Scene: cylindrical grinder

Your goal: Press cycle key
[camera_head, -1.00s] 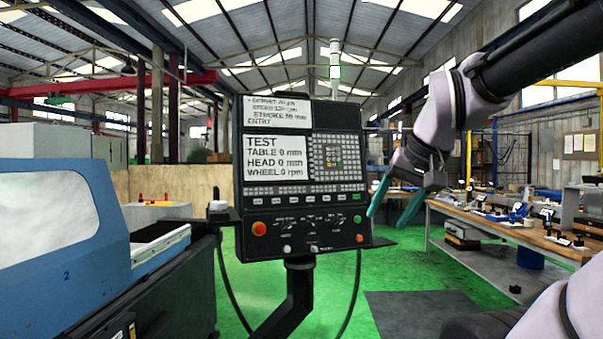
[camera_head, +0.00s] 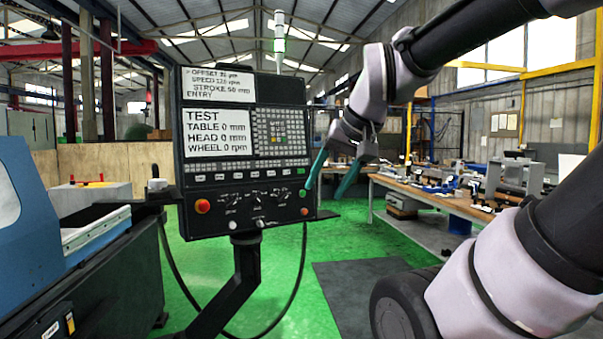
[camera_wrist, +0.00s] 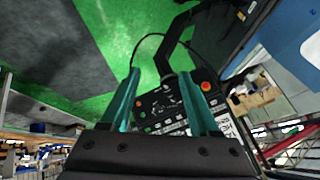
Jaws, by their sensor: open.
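The control panel (camera_head: 245,150) stands on a post, with screens, a keypad and a lower row of knobs. A green button (camera_head: 302,193) sits at its lower right edge, with an orange button (camera_head: 304,211) below it. A large red button (camera_head: 203,206) is at the lower left. No readable label shows which one is the cycle key. My gripper (camera_head: 322,193) is open and empty, its teal fingers at the panel's right edge. The left fingertip appears close to the green button; contact cannot be told. In the wrist view the panel (camera_wrist: 165,104) lies between and beyond the fingers.
A blue machine (camera_head: 25,240) stands at the left. A workbench (camera_head: 425,195) with tools is at the right. The green floor between panel and bench is open, with a dark mat (camera_head: 365,290) on it.

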